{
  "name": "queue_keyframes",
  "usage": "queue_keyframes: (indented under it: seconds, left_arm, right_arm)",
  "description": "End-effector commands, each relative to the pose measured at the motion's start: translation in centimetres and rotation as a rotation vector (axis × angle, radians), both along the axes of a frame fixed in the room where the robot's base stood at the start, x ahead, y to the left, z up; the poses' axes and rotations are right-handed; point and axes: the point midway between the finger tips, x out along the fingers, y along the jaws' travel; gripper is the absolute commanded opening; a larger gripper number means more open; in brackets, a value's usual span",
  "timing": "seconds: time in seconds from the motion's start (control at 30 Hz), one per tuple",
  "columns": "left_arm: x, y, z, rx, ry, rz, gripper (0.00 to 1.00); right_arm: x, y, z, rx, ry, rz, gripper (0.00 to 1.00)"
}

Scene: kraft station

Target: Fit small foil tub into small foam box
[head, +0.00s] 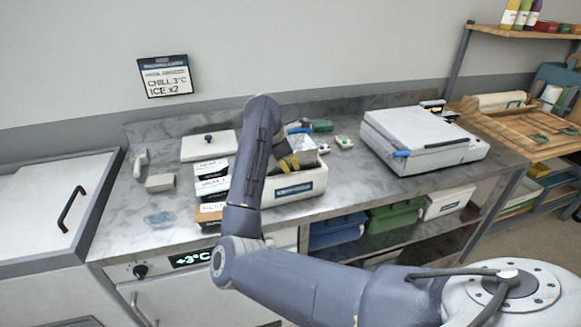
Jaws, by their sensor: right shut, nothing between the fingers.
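The small foam box (299,191) is white with a blue front label. It stands open on the marble counter, right of centre-left, partly behind my right arm. My right gripper (290,165), dark with yellow parts, is shut at the box's opening, partly hidden by the arm. A flat white lid with a dark knob (209,147) lies on the counter behind and to the left. I cannot pick out the small foil tub for certain; greyish shapes inside the box by the gripper are too small to tell. My left gripper is not in view.
Labelled cartons (212,187) stand left of the box. A grey block (160,183), a white hand-held device (140,164) and a clear flat pouch (160,219) lie further left. A large white case (423,140) sits on the right. Counter between box and case is mostly free.

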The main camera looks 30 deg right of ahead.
Motion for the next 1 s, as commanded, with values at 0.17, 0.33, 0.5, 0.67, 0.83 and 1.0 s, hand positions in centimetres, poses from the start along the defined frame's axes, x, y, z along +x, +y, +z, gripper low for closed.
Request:
queue_keyframes:
  seconds: [0.17, 0.33, 0.5, 0.67, 0.83, 1.0]
  left_arm:
    - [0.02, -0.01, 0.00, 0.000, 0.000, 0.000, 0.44]
    - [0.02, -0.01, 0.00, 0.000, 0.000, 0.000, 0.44]
    - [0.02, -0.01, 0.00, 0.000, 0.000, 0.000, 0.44]
    - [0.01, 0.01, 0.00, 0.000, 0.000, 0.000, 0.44]
    - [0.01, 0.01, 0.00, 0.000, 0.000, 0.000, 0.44]
    - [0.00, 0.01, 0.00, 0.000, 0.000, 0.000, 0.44]
  right_arm:
    - [0.00, -0.06, 0.12, -0.001, -0.001, -0.001, 0.00]
    - [-0.01, -0.10, 0.19, -0.003, -0.002, -0.002, 0.15]
    - [-0.03, -0.11, 0.12, -0.003, -0.001, -0.002, 0.31]
    - [-0.06, -0.11, 0.04, -0.002, 0.001, -0.002, 0.31]
    - [-0.07, -0.11, -0.01, -0.001, 0.002, -0.002, 0.46]
    - [-0.08, -0.10, -0.06, 0.000, 0.002, -0.002, 0.52]
